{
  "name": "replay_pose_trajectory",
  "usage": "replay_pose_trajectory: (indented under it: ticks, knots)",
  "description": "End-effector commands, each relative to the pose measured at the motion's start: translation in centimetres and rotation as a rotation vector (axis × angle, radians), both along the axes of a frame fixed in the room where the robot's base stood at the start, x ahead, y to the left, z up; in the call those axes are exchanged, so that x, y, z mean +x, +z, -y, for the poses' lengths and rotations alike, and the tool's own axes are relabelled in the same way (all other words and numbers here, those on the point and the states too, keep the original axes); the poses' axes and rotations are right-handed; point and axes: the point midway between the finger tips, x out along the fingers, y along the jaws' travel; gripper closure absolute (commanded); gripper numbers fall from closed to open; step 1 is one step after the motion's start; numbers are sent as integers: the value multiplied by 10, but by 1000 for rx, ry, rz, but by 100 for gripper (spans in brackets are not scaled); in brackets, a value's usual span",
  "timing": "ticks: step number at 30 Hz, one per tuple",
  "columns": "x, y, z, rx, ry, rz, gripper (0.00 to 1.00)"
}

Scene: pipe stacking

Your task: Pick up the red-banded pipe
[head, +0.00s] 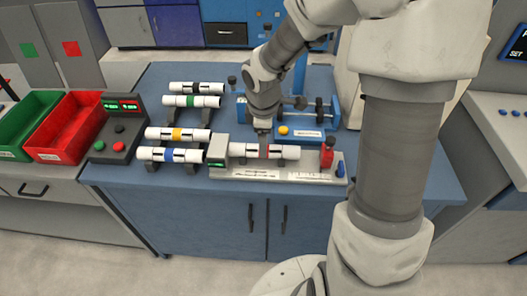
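The red-banded pipe (286,152) is white and lies level across the grey fixture (246,174) at the front of the blue workbench. My gripper (263,142) points down at the middle of this pipe, and its tips appear to be at the pipe's band. My gripper and the band overlap in the picture and are small, so I cannot tell whether the fingers touch the pipe or are closed on it.
Other white pipes with black (197,88), green (191,101), yellow (177,134) and blue (171,154) bands lie on supports to the left. A blue machine (320,122) stands behind the fixture. A button box (118,132) and red (68,127) and green (22,122) bins are farther left.

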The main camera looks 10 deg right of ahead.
Motion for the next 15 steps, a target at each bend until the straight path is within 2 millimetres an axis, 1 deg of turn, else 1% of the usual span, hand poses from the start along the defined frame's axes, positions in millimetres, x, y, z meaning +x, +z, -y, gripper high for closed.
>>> replay_pose_trajectory:
  ticks: [5, 12, 15]
  knots:
    - [1, -11, 1, 1, 0, 0, 16]
    - [6, -47, 4, 0, 1, -2, 16]
    - [8, -53, 4, 1, -1, -1, 16]
